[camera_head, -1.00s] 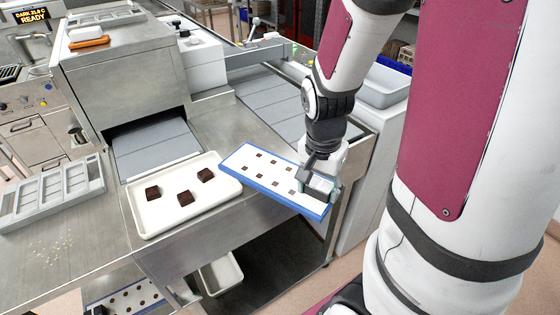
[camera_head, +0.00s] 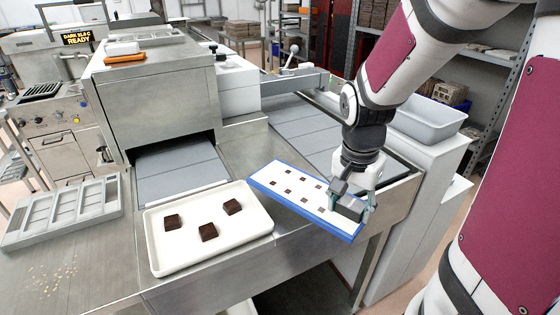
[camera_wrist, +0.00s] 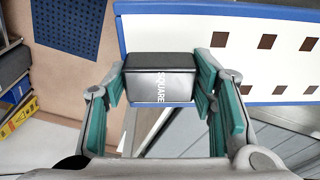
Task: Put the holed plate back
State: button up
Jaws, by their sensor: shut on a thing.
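The holed plate (camera_head: 285,190) is a long white plate with a blue rim and rows of small square holes that look brown. It is in the air over the steel bench's right part, to the right of the white tray, slanting down to the right in the head view. My gripper (camera_head: 352,205) is shut on the dark block at its right end. In the wrist view the block (camera_wrist: 160,68), marked SQUARE, sits between the green finger pads, and the plate (camera_wrist: 200,38) runs off to the right. What lies directly beneath the plate is hidden.
The white tray (camera_head: 155,240) holds three dark brown pieces. A grey compartment frame (camera_head: 65,215) lies at the left, with crumbs in front. A steel hood (camera_head: 155,95) stands over the grey belt (camera_head: 180,170). A grey bin (camera_head: 428,116) stands behind my gripper at right.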

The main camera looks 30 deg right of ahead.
aim_at(308, 189)
jog(key=w, duration=0.2)
jog(key=w+d, duration=0.1)
jog(key=w, duration=0.4)
jog(key=shift+d+f+b, duration=0.3)
jog(key=shift+d+f, duration=0.05)
jog(key=shift+f, duration=1.8)
jog(key=o, duration=1.5)
jog(key=shift+o, duration=0.2)
